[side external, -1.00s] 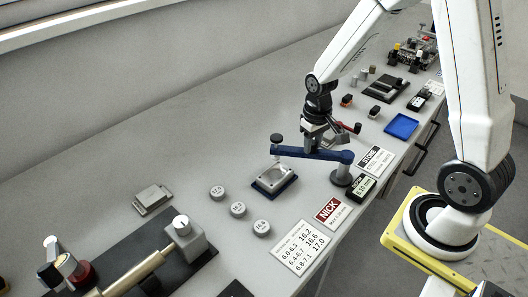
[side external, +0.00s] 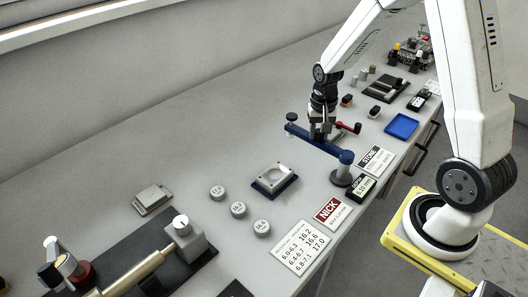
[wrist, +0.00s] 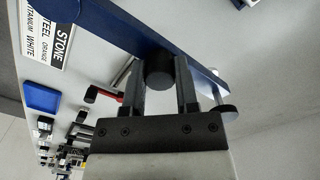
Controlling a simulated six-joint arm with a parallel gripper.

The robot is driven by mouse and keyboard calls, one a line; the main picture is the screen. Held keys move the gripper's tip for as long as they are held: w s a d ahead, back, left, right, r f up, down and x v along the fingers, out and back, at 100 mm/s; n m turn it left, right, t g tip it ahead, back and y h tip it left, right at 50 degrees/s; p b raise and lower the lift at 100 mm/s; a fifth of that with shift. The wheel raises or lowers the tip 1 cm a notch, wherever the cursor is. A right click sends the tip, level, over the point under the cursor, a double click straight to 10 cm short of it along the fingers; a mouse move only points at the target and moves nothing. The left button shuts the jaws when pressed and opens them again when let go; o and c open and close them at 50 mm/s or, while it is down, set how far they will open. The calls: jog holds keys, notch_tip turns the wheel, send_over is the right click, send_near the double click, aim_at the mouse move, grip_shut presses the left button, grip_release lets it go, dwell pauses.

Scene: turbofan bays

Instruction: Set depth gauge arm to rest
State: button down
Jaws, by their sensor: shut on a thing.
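The depth gauge arm is a long blue bar (side external: 314,141) on a round grey post (side external: 342,178) with a blue cap. Its free end, with a dark knob (side external: 291,117), points away to the back left, clear of the pad with the silver plate (side external: 273,179). My gripper (side external: 320,134) is at the bar's middle. In the wrist view my gripper (wrist: 160,84) is shut on the bar's black round knob (wrist: 159,69), and the blue bar (wrist: 120,35) runs diagonally past the fingers. The small gauge display (side external: 362,187) lies beside the post.
Round weights (side external: 238,209) and a number card (side external: 298,246) lie in front left. The NICK card (side external: 331,210) and STONE card (side external: 375,160) lie near the bench edge. A red-handled tool (side external: 351,127) is close behind my gripper. A blue tray (side external: 401,126) lies farther right.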

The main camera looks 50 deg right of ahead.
jog(key=shift+c, duration=1.8)
grip_release()
jog(key=shift+r, duration=0.1)
jog(key=shift+r, duration=3.85)
jog(key=s+a+f+n+t, duration=0.1)
jog(key=s+a+n, duration=0.2)
jog(key=a, duration=0.3)
jog(key=s+a+f+n+t, duration=0.1)
jog(key=s+a+f+n, duration=0.1)
jog(key=s+a+n, duration=0.2)
jog(key=shift+s+a+n+t, duration=0.25)
jog(key=shift+a+n, duration=0.75)
jog(key=shift+a, duration=0.5)
